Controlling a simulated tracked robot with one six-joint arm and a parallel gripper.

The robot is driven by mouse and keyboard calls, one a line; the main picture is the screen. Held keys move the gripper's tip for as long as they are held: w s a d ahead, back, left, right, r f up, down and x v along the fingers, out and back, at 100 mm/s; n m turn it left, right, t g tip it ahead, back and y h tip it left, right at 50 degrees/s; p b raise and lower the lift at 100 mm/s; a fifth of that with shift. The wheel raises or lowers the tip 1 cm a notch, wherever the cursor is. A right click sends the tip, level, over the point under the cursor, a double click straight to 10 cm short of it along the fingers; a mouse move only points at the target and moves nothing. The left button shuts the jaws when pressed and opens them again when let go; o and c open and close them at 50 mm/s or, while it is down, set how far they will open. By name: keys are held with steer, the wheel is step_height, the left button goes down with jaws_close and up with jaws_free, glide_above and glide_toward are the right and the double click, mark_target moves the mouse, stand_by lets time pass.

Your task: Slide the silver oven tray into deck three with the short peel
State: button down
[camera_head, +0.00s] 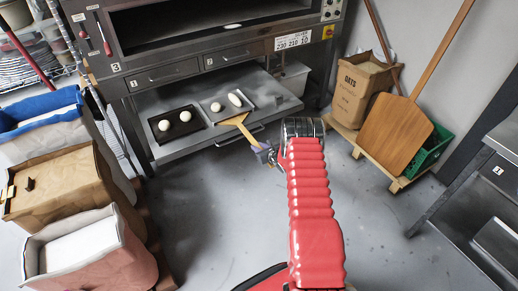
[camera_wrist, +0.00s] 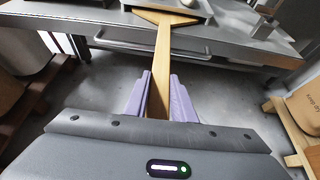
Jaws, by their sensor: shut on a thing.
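The short peel (camera_head: 241,126) is wooden. My gripper (camera_head: 265,152) is shut on its handle, which runs between the two purple fingers in the wrist view (camera_wrist: 162,70). The peel's wide end meets the near edge of the silver oven tray (camera_head: 246,109); how far it reaches under the tray is hidden. The silver tray carries pale dough pieces and rests on the steel shelf (camera_head: 270,93) below the oven. Its near edge also shows at the top of the wrist view (camera_wrist: 200,6). The oven deck opening (camera_head: 200,28) above has a "3" label at its lower left.
A dark tray (camera_head: 160,139) with two dough pieces sits left of the silver tray. Sacks and bins (camera_head: 65,185) line the left. The floor between is clear.

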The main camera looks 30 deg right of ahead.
steer(key=shift+w+r, duration=0.1)
steer(key=shift+r, duration=0.85)
steer(key=shift+r+t, duration=0.4)
steer(key=shift+r, duration=0.75)
stand_by(0.8)
steer(key=shift+d+r, duration=0.1)
